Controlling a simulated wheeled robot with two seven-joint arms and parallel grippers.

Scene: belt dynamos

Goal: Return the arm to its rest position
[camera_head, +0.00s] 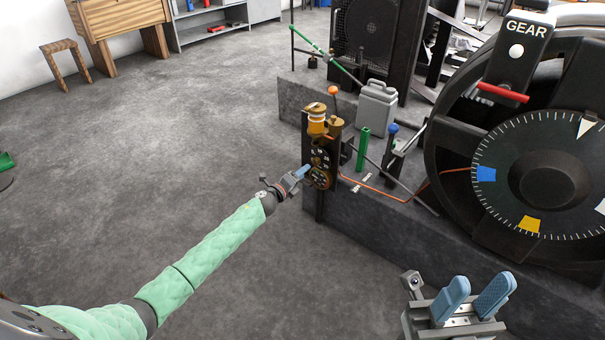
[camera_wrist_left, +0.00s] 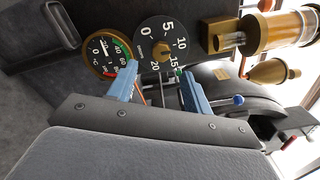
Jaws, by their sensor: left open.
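My left arm reaches in from the left in the head view, and its gripper (camera_head: 301,173) is beside the dark gauge panel (camera_head: 320,150). In the left wrist view the blue fingers (camera_wrist_left: 160,78) are apart, with nothing held between them. Behind them are a small round gauge (camera_wrist_left: 108,52) and a larger numbered dial (camera_wrist_left: 162,44); whether the fingers touch the panel I cannot tell. My right gripper (camera_head: 474,299) is low at the right of the head view, its blue fingers apart and empty.
The grey floor (camera_head: 160,140) at the left is open.

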